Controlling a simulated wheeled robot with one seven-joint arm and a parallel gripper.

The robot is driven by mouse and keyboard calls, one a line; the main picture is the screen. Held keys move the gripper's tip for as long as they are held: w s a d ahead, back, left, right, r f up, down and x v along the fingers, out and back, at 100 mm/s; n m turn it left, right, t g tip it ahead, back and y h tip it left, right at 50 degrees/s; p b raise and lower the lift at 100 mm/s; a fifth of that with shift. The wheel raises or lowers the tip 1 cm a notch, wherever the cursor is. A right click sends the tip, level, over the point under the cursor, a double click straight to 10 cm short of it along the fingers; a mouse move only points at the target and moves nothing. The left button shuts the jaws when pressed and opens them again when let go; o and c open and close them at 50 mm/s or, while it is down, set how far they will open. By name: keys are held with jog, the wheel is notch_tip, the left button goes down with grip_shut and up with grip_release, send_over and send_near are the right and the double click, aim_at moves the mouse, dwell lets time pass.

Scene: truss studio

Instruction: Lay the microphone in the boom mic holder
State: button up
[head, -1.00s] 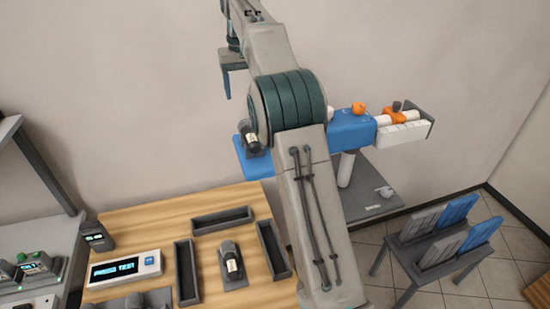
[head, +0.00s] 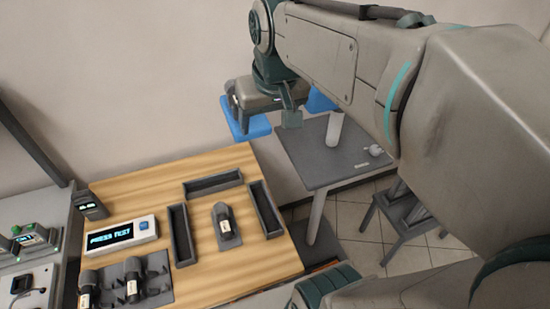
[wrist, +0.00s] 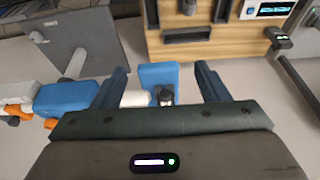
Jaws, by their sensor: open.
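A blue boom-like bar (head: 249,127) shows partly behind my arm in the head view. In the wrist view its blue end (wrist: 160,74) lies between my fingers, with a small dark piece (wrist: 165,93) on it that may be the microphone or part of its holder. My gripper (head: 266,119) is above this end, fingers apart; in the wrist view my gripper (wrist: 165,72) looks open. I cannot tell whether it touches anything. A dark, labelled, microphone-like item (head: 223,222) lies in a cradle on the wooden table.
The wooden table (head: 240,265) carries several dark trays (head: 212,185), a display box (head: 119,236) and a rack (head: 157,272) holding similar dark items. A grey side table (head: 335,165) stands behind. In the wrist view, another blue block (wrist: 66,98) with orange parts lies left.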

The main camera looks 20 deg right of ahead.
jog(key=s+f+t, duration=0.1)
jog(key=s+f, duration=0.5)
jog(key=s, duration=0.2)
jog(key=shift+f, duration=0.35)
